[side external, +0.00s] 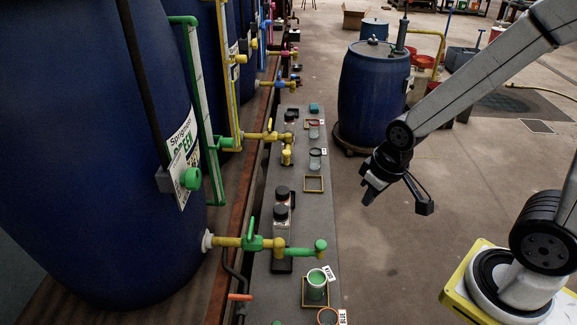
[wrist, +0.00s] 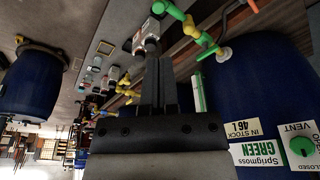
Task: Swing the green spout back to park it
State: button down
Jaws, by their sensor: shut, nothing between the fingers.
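The green spout (side external: 303,250) reaches right from a yellow elbow on the front blue vat's outlet pipe. Its round green end stands over the dark bench, just above a cup with green contents (side external: 316,281) in the side view. In the wrist view the green spout (wrist: 168,9) shows at the top edge, with the yellow pipe below and right of it. A green valve handle (side external: 251,232) sits on the pipe. My gripper (side external: 368,196) is shut and empty, in the air to the right of the bench, apart from the spout. Its fingers also show in the wrist view (wrist: 159,62).
The blue vat labelled Sprigmoss Green (side external: 95,150) fills the left. Other outlets, including a yellow spout (side external: 287,152), and several dark-capped things line the bench (side external: 255,290). A blue drum (side external: 372,90) stands behind my arm.

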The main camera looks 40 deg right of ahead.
dwell(0.4)
jog(key=c, duration=0.6)
grip_release()
jog(key=shift+w, duration=0.1)
jog(key=shift+o, duration=1.2)
jog(key=shift+w, duration=0.2)
jog(key=n+g+y, duration=0.2)
jog(key=n+g, duration=0.2)
jog(key=n, duration=0.5)
send_over(301, 249)
jog(key=w+d, duration=0.1)
jog(key=w+d+f+x, duration=0.1)
jog(key=d+x, duration=0.1)
jog(key=x, duration=0.9)
jog(key=w+d+x, duration=0.2)
jog(key=x, duration=0.9)
jog(key=shift+f, duration=0.3)
jog(key=shift+f, duration=0.15)
jog(key=shift+x, duration=3.75)
